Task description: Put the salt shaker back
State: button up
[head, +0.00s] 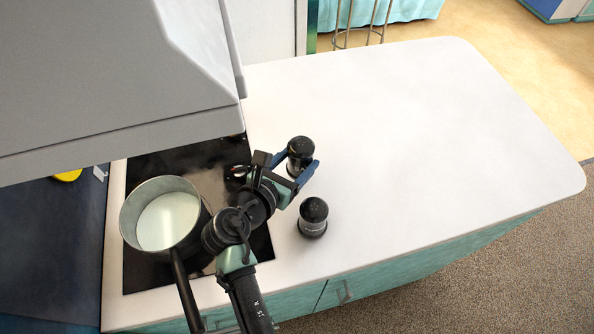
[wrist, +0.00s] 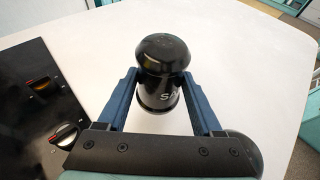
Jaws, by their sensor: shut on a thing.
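The salt shaker (wrist: 160,80) is black with a rounded cap and white letters starting "SA" on its side. It stands upright between the two blue fingers of my gripper (wrist: 160,92), which is shut on it. In the head view the salt shaker (head: 300,150) is at the right edge of the black hob, over the white counter, with my gripper (head: 301,165) around it. I cannot tell whether its base touches the counter. A second black shaker (head: 313,217) of similar shape stands upright on the counter, nearer the front edge and apart from my gripper.
A pot (head: 168,218) with pale liquid stands on the black hob (head: 140,270), its handle pointing to the front. A grey range hood (head: 110,75) hangs over the left side. The white counter (head: 430,140) is clear to the right.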

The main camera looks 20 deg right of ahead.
aim_at(294, 176)
jog(key=shift+f, duration=2.1)
jog(key=shift+b, duration=0.3)
jog(key=shift+f, duration=0.2)
jog(key=o, duration=1.2)
jog(key=shift+o, duration=0.2)
jog(key=shift+r, duration=0.2)
jog(key=v, duration=1.2)
